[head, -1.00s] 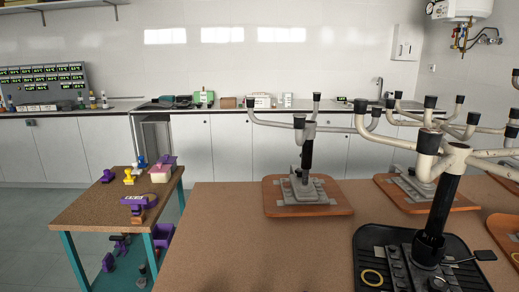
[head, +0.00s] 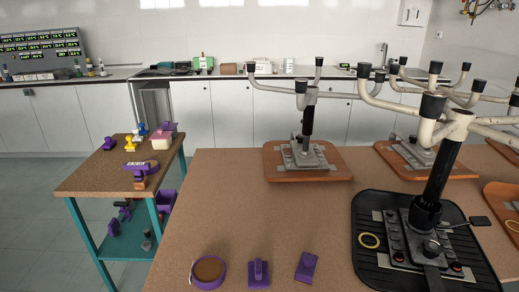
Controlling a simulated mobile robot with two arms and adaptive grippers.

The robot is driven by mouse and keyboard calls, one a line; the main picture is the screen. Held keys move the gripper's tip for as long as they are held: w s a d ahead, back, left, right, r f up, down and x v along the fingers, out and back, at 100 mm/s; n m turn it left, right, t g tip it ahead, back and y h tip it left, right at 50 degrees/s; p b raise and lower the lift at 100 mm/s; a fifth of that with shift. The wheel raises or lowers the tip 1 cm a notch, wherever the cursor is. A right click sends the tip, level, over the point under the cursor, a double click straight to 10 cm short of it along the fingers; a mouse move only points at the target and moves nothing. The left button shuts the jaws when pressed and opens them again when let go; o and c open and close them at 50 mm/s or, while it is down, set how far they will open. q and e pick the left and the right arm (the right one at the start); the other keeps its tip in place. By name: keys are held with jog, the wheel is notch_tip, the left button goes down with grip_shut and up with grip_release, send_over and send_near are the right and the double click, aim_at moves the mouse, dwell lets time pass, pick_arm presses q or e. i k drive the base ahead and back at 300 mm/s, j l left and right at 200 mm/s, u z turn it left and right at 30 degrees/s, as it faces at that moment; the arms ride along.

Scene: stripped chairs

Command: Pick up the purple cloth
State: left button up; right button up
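I cannot make out for certain which thing is the purple cloth. A small purple piece (head: 167,127) lies by a pale pink box (head: 161,141) at the back of the low side table on the left; it may be cloth, but it is too small to tell. Near the front of the big table are a flat purple block (head: 307,266), a purple piece with an upright handle (head: 259,273) and a purple-rimmed round thing (head: 208,271) with a brown middle. Neither of my grippers is in view.
The side table (head: 82,181) also holds yellow, white, blue and purple pieces, with more purple things on its lower shelf. Metal chair bases with upturned arms stand on boards and a black tray (head: 365,268) at the right. The big table's (head: 220,205) left middle is clear.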

aim_at(258, 272)
jog(key=z, duration=1.55)
jog(key=u, duration=1.6)
jog(key=z, duration=0.25)
jog(key=i+j+z, duration=0.15)
jog(key=j+z, duration=0.75)
jog(key=i+j, duration=0.05)
jog(key=j, duration=0.05)
